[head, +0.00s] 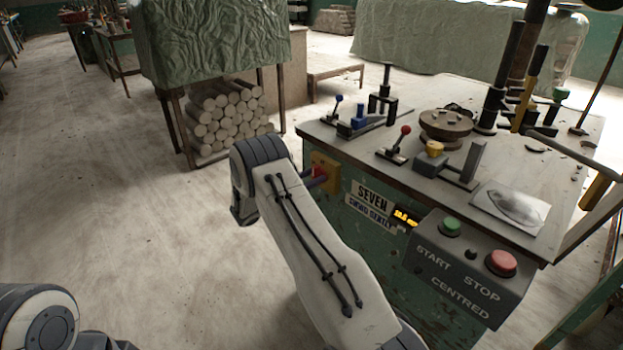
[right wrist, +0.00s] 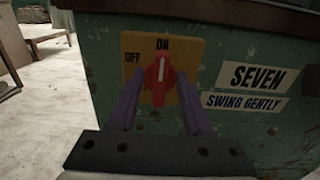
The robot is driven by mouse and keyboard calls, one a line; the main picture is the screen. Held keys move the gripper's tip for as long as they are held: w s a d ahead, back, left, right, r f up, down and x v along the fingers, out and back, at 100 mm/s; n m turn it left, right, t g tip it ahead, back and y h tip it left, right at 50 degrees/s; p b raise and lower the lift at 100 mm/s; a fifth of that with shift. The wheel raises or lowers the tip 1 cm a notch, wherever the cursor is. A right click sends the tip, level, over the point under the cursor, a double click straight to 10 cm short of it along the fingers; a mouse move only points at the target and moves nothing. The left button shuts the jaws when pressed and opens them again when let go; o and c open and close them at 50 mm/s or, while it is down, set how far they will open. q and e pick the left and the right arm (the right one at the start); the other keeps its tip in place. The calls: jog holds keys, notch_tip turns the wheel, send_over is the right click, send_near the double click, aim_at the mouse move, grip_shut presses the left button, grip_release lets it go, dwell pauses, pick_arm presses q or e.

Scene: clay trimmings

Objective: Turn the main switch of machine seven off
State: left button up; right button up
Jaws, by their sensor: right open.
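Machine seven (head: 380,235) is a green cabinet with a grey top; its "SEVEN" plate (right wrist: 258,77) shows in the right wrist view. The main switch is a red knob (right wrist: 158,82) on a yellow plate (right wrist: 186,103) marked ON above and OFF to the left. Its white mark points up toward ON. My right gripper (right wrist: 160,108) is open, with a finger on each side of the knob; I cannot tell whether they touch it. In the head view my right arm partly covers the yellow plate (head: 329,168). My left gripper is out of view.
A grey control box (head: 470,275) with green START and red STOP buttons juts out right of the switch. Levers stand on the machine top. A covered rack of round logs (head: 227,118) stands behind. The floor (head: 110,190) to the left is clear.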

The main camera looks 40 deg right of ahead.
jog(key=shift+c, duration=0.3)
grip_shut()
jog(key=n+p, duration=0.1)
jog(key=n, duration=0.5)
jog(key=n+p, duration=0.2)
jog(key=n, duration=0.4)
jog(key=w+f+n+p, duration=0.1)
jog(key=n+p, duration=0.1)
jog(key=n, duration=0.4)
jog(key=shift+f, duration=0.1)
dwell(0.5)
